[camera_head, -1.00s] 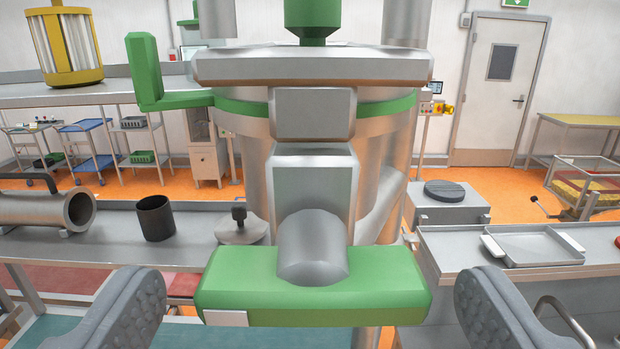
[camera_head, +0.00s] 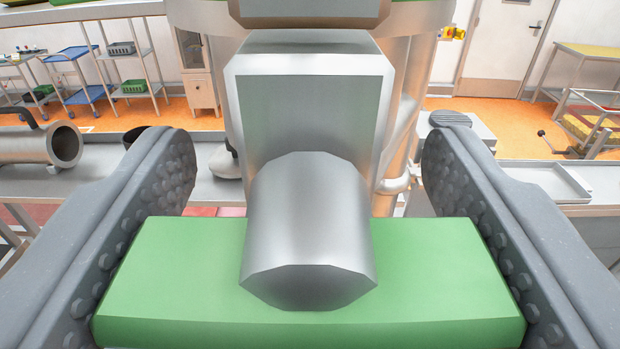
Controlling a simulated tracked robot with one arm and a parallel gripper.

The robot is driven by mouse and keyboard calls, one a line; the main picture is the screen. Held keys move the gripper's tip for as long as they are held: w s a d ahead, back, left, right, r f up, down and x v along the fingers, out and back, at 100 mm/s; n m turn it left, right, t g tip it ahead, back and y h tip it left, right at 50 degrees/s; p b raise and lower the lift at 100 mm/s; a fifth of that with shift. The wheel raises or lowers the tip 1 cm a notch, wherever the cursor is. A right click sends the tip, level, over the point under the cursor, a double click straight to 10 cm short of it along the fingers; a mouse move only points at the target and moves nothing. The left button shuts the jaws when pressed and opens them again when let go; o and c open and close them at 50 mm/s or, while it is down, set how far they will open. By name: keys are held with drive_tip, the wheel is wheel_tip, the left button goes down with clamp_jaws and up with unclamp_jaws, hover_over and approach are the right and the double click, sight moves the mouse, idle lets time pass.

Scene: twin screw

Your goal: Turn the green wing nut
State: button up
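The green wing nut (camera_head: 180,265) lies level across the lower middle of the view, a wide green bar around a grey metal stud (camera_head: 308,230). My gripper (camera_head: 308,190) is open, with one studded grey finger at each end of the bar. The bar lies between the two fingers. Its left end looks very near the left finger, and its right end very near the right finger. I cannot tell whether either finger touches it.
A large metal machine body (camera_head: 310,110) stands directly behind the nut. A bench with a pipe piece (camera_head: 40,147) is at left. A metal tray (camera_head: 545,180) sits on the right bench. Shelves and trolleys stand farther back.

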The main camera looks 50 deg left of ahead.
drive_tip(key=shift+r, duration=0.1)
drive_tip(key=shift+r+m+p, duration=0.1)
drive_tip(key=shift+m+p, duration=0.25)
drive_tip(key=shift+m, duration=0.25)
drive_tip(key=shift+m+p, duration=0.45)
drive_tip(key=shift+m, duration=0.15)
drive_tip(key=shift+m+p, duration=1.1)
drive_tip(key=shift+m, duration=0.7)
drive_tip(key=o, duration=1)
drive_tip(key=shift+d, duration=0.1)
drive_tip(key=b+v, duration=0.2)
drive_tip(key=v, duration=1.1)
drive_tip(key=shift+s+d, duration=0.25)
